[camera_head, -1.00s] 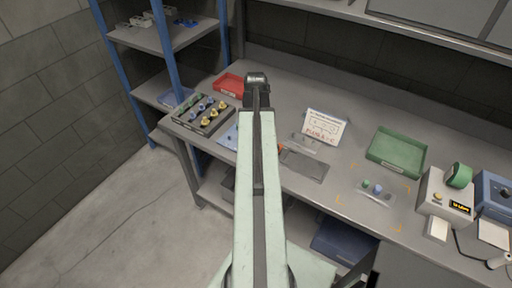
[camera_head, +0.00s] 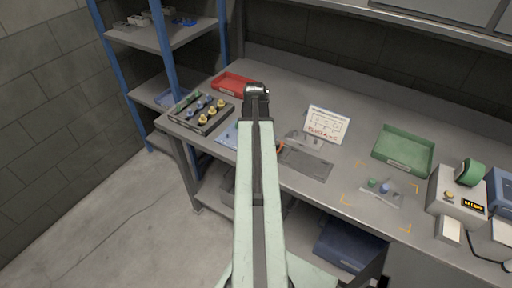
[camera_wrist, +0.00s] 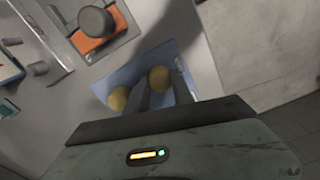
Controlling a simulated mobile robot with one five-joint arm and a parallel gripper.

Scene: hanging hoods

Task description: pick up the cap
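I cannot tell for certain which thing is the cap. In the wrist view, two round yellow pieces, possibly caps, show at a blue sheet: one (camera_wrist: 159,78) beyond the gap between my fingers, another (camera_wrist: 118,98) left of the left finger. My gripper (camera_wrist: 160,92) points toward them with its dark fingers apart and nothing visibly held. In the head view my gripper (camera_head: 257,91) is over the left part of the bench, and the blue sheet (camera_head: 229,134) is partly hidden behind my arm. A green piece (camera_head: 372,183) and a blue piece (camera_head: 385,187) stand farther right.
A dark tray (camera_head: 185,125) of coloured knobs and a red bin (camera_head: 232,84) lie left. A white sign (camera_head: 326,124), a grey plate (camera_head: 306,163), a green tray (camera_head: 403,151) and a boxed device (camera_head: 458,194) are right. Blue-posted shelving (camera_head: 170,50) stands left.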

